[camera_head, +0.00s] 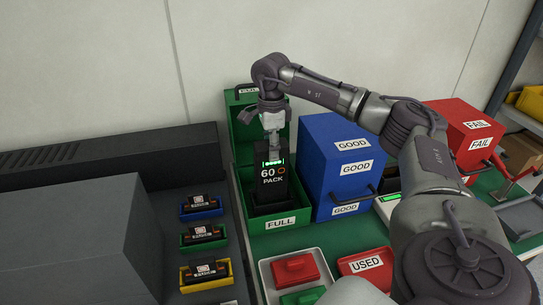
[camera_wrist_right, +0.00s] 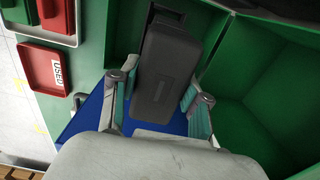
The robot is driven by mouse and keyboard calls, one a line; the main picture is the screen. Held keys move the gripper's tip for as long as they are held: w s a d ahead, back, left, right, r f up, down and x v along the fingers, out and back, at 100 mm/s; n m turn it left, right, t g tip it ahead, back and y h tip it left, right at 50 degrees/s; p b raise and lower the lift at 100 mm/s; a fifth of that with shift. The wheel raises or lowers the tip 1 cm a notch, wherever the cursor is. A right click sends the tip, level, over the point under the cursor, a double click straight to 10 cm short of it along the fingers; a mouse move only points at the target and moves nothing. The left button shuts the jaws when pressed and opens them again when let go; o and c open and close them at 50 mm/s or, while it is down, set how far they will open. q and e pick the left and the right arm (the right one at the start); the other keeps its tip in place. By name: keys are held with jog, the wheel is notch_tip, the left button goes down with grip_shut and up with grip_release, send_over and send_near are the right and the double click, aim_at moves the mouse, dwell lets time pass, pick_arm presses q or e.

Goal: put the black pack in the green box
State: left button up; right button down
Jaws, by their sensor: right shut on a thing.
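The black pack (camera_head: 272,188), marked 60 PACK with small green lights, is upright within the walls of the green box (camera_head: 255,227) labelled FULL. The box's raised green lid or back (camera_head: 240,104) stands behind it. My right gripper (camera_head: 272,142) comes down from above and is shut on the top of the pack. In the right wrist view the dark pack (camera_wrist_right: 165,80) lies between the two fingers, with green walls around. I cannot tell whether its base touches the box floor. My left gripper is not in view.
A blue GOOD box (camera_head: 318,165) stands close to the right, and a red FAIL box (camera_head: 462,125) is farther right. Small trays with black units (camera_head: 203,235) are at left. A red USED tray (camera_head: 366,264) and a pale tray with red and green pieces (camera_head: 270,285) are in front.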

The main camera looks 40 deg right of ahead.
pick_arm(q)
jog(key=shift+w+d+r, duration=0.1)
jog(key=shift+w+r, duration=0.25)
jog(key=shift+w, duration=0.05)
pick_arm(e)
notch_tip(320, 180, down, 3)
jog(key=shift+f, duration=0.15)
jog(key=c, duration=0.6)
grip_release()
jog(key=shift+f, duration=0.1)
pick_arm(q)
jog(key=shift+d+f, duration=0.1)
pick_arm(e)
jog(key=shift+o, duration=0.2)
notch_tip(320, 180, up, 12)
jog(key=shift+r+b, duration=0.15)
jog(key=shift+b, duration=0.55)
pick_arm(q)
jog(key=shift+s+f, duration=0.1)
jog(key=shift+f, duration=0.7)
